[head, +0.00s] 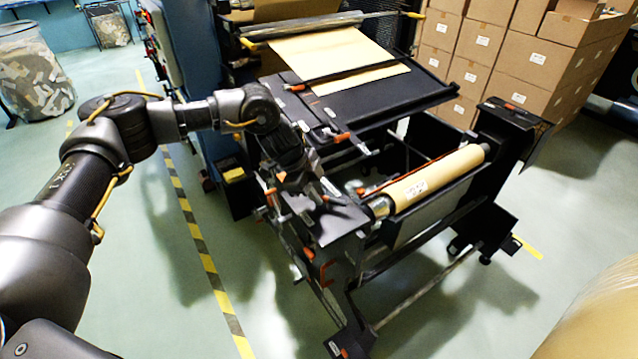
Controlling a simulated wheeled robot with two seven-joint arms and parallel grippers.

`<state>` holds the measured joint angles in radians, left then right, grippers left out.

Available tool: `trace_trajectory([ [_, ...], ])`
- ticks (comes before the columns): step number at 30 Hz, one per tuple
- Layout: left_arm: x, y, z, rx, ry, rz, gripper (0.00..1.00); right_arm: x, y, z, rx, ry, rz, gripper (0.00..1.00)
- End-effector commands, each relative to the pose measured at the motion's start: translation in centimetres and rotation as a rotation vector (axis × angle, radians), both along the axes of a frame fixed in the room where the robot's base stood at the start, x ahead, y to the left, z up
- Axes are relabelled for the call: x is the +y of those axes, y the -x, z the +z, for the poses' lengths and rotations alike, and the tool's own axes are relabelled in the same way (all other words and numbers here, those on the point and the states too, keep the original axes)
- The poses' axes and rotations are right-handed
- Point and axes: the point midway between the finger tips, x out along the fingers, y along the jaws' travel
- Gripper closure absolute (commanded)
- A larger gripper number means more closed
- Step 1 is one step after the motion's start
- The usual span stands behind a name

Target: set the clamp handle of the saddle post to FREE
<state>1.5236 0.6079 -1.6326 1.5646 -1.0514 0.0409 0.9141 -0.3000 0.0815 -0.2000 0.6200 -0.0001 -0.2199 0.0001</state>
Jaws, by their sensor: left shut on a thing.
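My left gripper (318,192) reaches over the near left end of the black roll stand and points down at the top of the saddle post (342,222). It is shut on what looks like the clamp handle there; the fingers and wrist hide most of the handle, so I cannot read its setting. A brown kraft roll (437,178) lies across the stand, its near end beside the post at a silver collar (380,206). My right gripper is not in view.
Orange-tipped levers (342,138) sit along the machine around my left wrist. A large tan roll (600,315) fills the bottom right corner. Stacked cartons (520,60) stand at the back right. The floor left of the stand is clear, with a yellow-black stripe (205,260).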

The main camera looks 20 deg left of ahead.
Motion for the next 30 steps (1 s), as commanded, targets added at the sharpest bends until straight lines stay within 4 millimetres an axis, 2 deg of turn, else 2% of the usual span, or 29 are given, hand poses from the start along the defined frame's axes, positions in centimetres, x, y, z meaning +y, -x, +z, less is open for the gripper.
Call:
trace_trajectory([
  [1, 0.0, 0.3, 0.5, 0.004, 0.001, 0.042, 1.0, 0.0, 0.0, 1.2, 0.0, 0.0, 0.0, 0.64],
  [8, -0.3, 1.1, 0.7, 0.005, 0.0, 0.261, 1.0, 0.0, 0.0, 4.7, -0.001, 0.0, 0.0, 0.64],
  [21, -1.1, 2.2, 0.8, 0.006, -0.003, 0.652, 1.0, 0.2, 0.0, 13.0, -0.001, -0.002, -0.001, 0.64],
  [30, -1.4, 2.5, 0.4, 0.003, -0.005, 0.823, 1.0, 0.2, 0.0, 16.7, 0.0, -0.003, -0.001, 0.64],
])
